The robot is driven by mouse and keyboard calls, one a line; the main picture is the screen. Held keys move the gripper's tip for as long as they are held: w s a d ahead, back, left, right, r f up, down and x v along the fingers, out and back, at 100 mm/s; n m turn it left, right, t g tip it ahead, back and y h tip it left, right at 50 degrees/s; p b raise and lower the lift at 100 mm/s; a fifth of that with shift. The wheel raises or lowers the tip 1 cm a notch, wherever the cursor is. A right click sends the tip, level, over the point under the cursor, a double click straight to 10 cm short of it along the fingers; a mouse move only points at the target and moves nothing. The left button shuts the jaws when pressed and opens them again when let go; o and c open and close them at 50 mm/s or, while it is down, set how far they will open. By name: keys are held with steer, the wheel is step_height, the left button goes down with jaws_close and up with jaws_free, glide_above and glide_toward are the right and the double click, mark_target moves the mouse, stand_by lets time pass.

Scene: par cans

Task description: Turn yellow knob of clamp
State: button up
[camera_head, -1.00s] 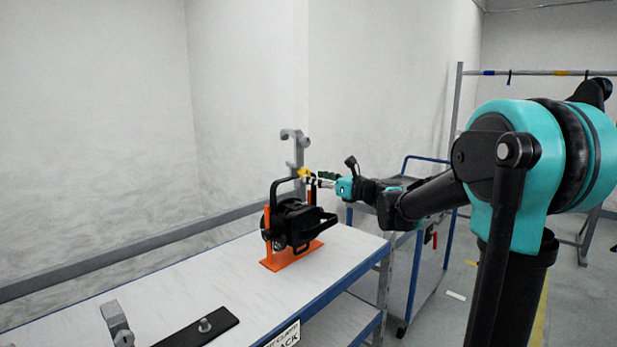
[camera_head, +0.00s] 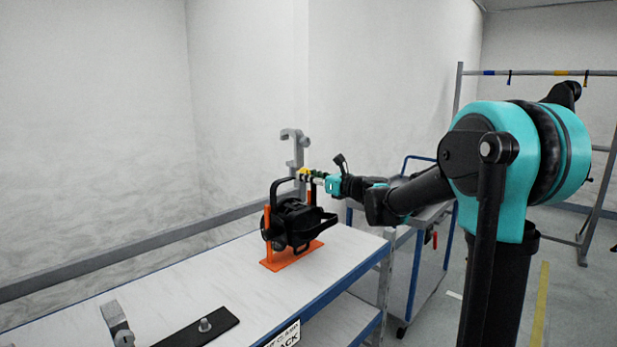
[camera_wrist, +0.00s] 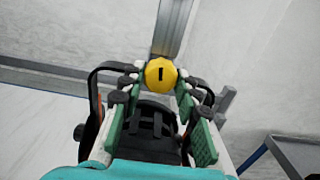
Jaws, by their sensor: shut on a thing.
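The yellow knob (camera_wrist: 160,73) sits between my fingertips in the wrist view, with a dark slot upright on its face. My gripper (camera_wrist: 161,82) is shut on the knob, its green-padded fingers touching it from both sides. In the head view the knob (camera_head: 303,172) is small and partly covered by my gripper (camera_head: 312,175). The grey clamp (camera_head: 297,146) rises with its hook above the black lamp (camera_head: 292,222). In the wrist view the clamp's post (camera_wrist: 173,28) stands behind the knob.
The lamp stands in an orange stand (camera_head: 290,258) on the white table (camera_head: 200,280). A black plate with a bolt (camera_head: 205,326) and a grey clamp (camera_head: 115,318) lie at the near end. A blue-framed cart (camera_head: 420,250) stands right of the table.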

steer(key=shift+c, duration=0.6)
steer(key=shift+n, duration=0.4)
steer(key=n, duration=2.1)
steer(key=shift+d+r, duration=0.1)
steer(key=shift+r, duration=0.05)
